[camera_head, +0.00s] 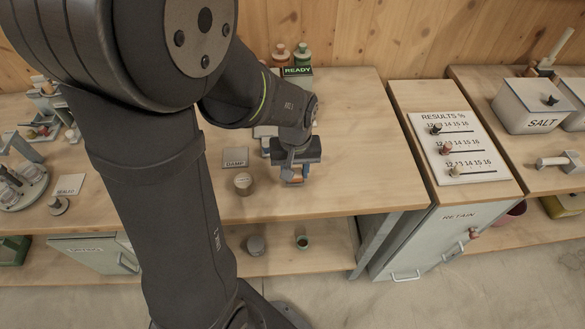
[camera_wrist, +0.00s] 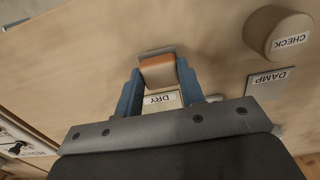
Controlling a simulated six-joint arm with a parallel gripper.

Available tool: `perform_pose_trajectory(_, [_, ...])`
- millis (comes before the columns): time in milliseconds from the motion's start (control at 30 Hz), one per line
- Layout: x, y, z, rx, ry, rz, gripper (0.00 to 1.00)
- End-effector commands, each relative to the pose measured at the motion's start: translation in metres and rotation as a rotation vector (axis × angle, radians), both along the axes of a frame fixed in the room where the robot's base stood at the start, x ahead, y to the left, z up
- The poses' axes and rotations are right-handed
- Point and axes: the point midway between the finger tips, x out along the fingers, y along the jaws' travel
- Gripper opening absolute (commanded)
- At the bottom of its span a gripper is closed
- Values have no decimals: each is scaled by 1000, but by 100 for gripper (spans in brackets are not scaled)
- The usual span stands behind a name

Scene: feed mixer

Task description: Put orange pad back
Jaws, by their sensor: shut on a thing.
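The orange pad (camera_wrist: 158,72) is a small block with an orange edge and a pale face, seen in the wrist view between my blue fingers. My gripper (camera_wrist: 157,86) is shut on it from both sides. In the head view my gripper (camera_head: 293,173) is low over the front middle of the bench, with a bit of orange showing at its tips. A card reading DRY (camera_wrist: 161,101) lies just behind the pad, partly hidden by my gripper. I cannot tell whether the pad touches the bench.
Bottles with a READY sign (camera_head: 297,71) stand at the back. The bench (camera_head: 360,140) is clear to the right, up to the RESULTS board (camera_head: 455,147).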

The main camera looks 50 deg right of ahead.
Motion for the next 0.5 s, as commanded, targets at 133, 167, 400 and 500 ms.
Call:
perform_pose_trajectory(133, [0,0,-10,0,0,0,14])
perform_pose_trajectory(167, [0,0,-10,-1,-1,0,14])
perform_pose_trajectory(400, [0,0,-10,-1,-1,0,14])
perform_pose_trajectory(500, [0,0,-13,0,0,0,37])
